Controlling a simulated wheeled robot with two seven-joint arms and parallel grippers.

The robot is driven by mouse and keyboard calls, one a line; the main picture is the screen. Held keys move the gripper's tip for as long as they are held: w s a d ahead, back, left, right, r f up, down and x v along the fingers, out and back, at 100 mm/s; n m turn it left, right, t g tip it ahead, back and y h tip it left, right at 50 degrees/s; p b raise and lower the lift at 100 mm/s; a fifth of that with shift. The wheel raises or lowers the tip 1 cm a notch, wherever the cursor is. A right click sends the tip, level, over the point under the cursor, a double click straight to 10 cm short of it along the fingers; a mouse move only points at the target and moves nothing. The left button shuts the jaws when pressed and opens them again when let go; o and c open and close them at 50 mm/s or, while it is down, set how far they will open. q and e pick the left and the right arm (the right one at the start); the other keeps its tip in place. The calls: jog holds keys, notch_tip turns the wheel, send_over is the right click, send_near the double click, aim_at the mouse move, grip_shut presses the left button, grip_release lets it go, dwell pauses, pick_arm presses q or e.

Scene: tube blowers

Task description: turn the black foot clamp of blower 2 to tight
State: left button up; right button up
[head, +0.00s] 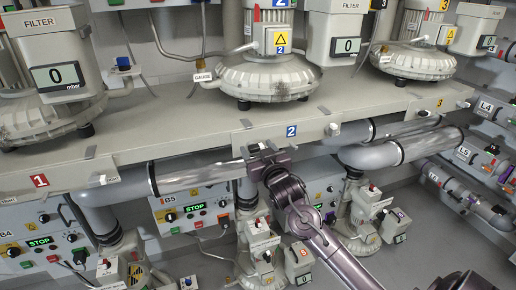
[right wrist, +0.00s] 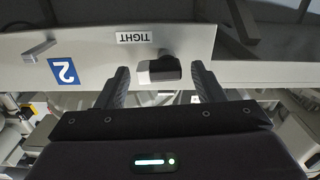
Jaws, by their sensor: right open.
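Blower 2 (head: 268,78) is the middle round housing on the grey bench, above the blue "2" plate (head: 291,130). In the right wrist view, upside down, the foot clamp (right wrist: 165,69) shows as a short black knob with a pale grey end at the bench's front face. The white "TIGHT" label (right wrist: 133,38) is just beside it. My right gripper (right wrist: 161,84) is open, one finger on each side of the clamp, with gaps visible. In the head view the right gripper (head: 268,152) is at the bench's front edge and I cannot make out the clamp there. My left gripper is not in view.
The blue "2" plate (right wrist: 63,70) and a silver lever (right wrist: 39,49) lie left of the clamp in the right wrist view. Thick grey pipes (head: 195,172) run under the bench (head: 170,120). Valves and "STOP" control boxes (head: 192,208) stand below.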

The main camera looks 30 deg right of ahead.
jog(key=shift+c, duration=0.9)
jog(key=c, duration=0.8)
jog(key=shift+m+p, duration=0.3)
jog(key=shift+m, duration=0.3)
jog(key=o, duration=1)
